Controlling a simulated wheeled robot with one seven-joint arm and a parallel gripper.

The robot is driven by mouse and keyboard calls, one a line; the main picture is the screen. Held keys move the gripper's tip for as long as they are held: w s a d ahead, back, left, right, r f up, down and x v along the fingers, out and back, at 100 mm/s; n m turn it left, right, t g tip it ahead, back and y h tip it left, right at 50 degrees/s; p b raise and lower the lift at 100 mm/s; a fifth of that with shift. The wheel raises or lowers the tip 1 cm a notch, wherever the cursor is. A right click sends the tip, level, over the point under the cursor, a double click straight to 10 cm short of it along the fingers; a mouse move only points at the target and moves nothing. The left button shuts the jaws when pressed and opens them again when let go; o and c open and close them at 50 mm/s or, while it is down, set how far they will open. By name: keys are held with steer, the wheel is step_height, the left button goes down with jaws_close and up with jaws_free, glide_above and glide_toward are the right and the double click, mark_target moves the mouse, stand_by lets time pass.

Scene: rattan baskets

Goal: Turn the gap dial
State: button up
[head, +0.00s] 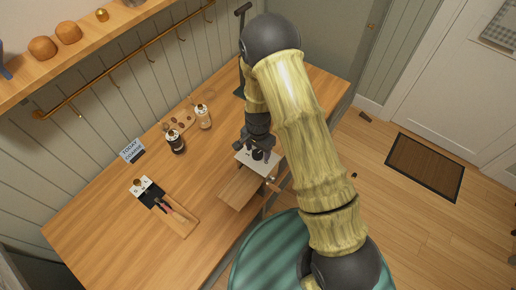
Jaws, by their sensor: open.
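My gripper (257,154) hangs over a small white-topped piece (243,155) near the front edge of the wooden counter. Its dark fingers look spread apart and hold nothing visible. The gap dial is not clearly visible; it may lie beneath the gripper, where the fingers cover the white top. A second white plate (135,191) with dark marks and a small brass knob (137,182) sits at the left of the counter. A sign (132,149) reading "TODAY" and what looks like "COARSE" stands near the wall.
A wooden board (240,190) lies just in front of the white-topped piece. Two jars (176,142) (203,117) stand behind, to the left. Another board (183,222) bears dark tools. A dark stand (240,50) rises at the back. The middle counter is mostly clear.

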steer(key=shift+f, duration=0.2)
steer(key=c, duration=1)
